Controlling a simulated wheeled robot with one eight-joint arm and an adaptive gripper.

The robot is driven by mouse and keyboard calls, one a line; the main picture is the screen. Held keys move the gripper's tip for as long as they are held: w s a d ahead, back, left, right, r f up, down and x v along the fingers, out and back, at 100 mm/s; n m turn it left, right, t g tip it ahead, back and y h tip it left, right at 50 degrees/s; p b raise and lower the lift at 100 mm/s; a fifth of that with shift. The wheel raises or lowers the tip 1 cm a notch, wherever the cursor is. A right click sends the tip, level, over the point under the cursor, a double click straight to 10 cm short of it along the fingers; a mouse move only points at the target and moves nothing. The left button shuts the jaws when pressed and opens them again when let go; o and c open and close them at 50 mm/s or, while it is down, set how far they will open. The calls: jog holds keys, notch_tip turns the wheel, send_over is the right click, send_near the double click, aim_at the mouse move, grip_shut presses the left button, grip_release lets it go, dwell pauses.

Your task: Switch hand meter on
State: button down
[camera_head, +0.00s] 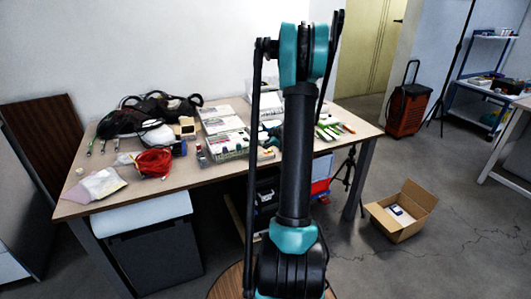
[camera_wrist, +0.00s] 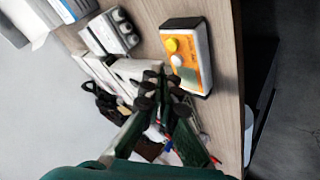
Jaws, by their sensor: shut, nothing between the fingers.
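In the wrist view, a small box-shaped device (camera_wrist: 187,58) with an orange face, dark sides, a yellow round button and a pale round button lies on the wooden table near its edge. It looks like the hand meter; I cannot tell whether it is on. My gripper (camera_wrist: 158,88) is shut and empty, its dark fingertips together just below and left of the device in the picture. I see no clear contact between them. In the head view my own arm covers this part of the table, and I cannot make out the gripper or the device there.
The table (camera_head: 215,172) is crowded. A red cable coil (camera_head: 153,163), a black bag (camera_head: 140,113) and white boxes (camera_head: 223,124) stand left of my arm. A grey block with round fittings (camera_wrist: 110,33) lies near the device. An open carton (camera_head: 398,230) is on the floor.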

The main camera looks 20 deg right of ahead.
aim_at(266, 153)
jog(key=shift+f, duration=0.4)
jog(key=shift+f, duration=0.4)
dwell(0.8)
jog(key=shift+r, duration=0.8)
jog(key=shift+r, duration=0.15)
jog(key=shift+r, duration=2.4)
jog(key=shift+a, duration=0.1)
